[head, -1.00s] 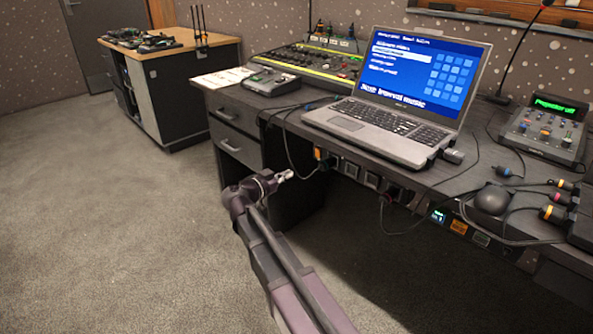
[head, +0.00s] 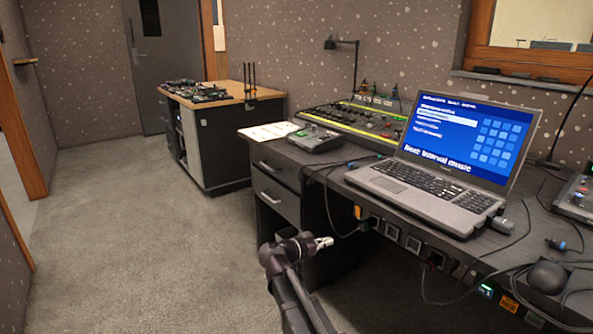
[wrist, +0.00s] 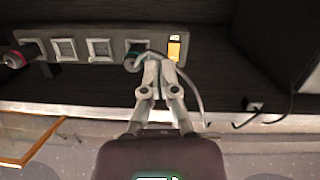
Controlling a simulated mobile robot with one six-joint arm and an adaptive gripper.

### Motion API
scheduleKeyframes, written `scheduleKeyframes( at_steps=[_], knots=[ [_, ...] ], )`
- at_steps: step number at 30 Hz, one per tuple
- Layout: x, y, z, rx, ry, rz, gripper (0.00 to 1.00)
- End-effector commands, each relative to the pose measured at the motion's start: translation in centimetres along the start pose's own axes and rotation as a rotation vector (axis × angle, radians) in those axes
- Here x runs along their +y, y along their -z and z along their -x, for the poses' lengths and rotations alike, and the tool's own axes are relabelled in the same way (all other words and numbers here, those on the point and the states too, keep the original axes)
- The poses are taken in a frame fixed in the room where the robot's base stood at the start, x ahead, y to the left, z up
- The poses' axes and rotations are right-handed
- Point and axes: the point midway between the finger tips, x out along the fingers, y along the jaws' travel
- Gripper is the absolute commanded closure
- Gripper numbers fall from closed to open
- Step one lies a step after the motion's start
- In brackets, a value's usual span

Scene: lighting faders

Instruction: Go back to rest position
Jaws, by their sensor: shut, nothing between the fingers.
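My gripper (head: 325,242) is at the end of my dark arm, low in front of the desk (head: 285,155) in the head view. It is in the air, apart from the drawers and the desk edge. In the wrist view my gripper (wrist: 152,88) has its two grey fingers together, with nothing held. Beyond the fingertips are a socket panel (wrist: 80,50) with a plugged cable and an orange-lit switch (wrist: 174,49). I cannot tell the exact gap between fingertips and panel.
A laptop (head: 430,185), a lighting fader desk (head: 350,128) and a small mixer (head: 315,138) stand on the desk. Cables hang along its front edge. A wooden-topped cabinet (head: 215,105) stands farther back. Open carpet (head: 130,220) lies to the left.

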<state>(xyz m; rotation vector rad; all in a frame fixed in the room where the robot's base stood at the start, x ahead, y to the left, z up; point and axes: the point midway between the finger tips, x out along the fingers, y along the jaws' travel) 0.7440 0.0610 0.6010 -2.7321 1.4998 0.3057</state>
Motion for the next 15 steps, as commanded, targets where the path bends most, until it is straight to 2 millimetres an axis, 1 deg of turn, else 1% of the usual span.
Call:
scheduleKeyframes(
  at_steps=[1, 8, 11, 15],
  knots=[
    [1.2, -0.1, -0.5, -0.039, -0.013, 0.028, 1.00],
    [6.2, -3.0, -2.5, -0.310, -0.036, 0.223, 1.00],
    [8.5, -4.4, -2.8, -0.443, -0.019, 0.314, 1.00],
    [11.3, -6.1, -2.7, -0.625, 0.038, 0.432, 1.00]
  ],
)
